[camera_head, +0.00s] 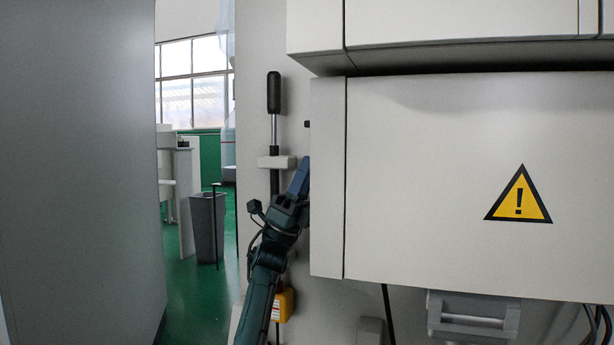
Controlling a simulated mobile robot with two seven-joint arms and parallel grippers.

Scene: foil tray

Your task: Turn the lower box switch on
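The lower box (420,180) is a pale grey cabinet with a yellow warning triangle (519,198) on its front. A small dark knob (307,124) shows at its left edge; I cannot tell whether it is the switch. A lever with a black handle (273,92) stands upright on the wall left of the box. My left gripper (301,176) points up beside the box's left side, below the knob and right of the lever. It shows edge-on, so its opening and any contact with the box cannot be made out. My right gripper is not in view.
An upper box (460,20) hangs just above the lower one. A large grey panel (80,170) fills the left side. A grey bin (207,228) stands on the green floor behind. A grey bracket-like fitting (472,320) and cables (600,322) are below the lower box.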

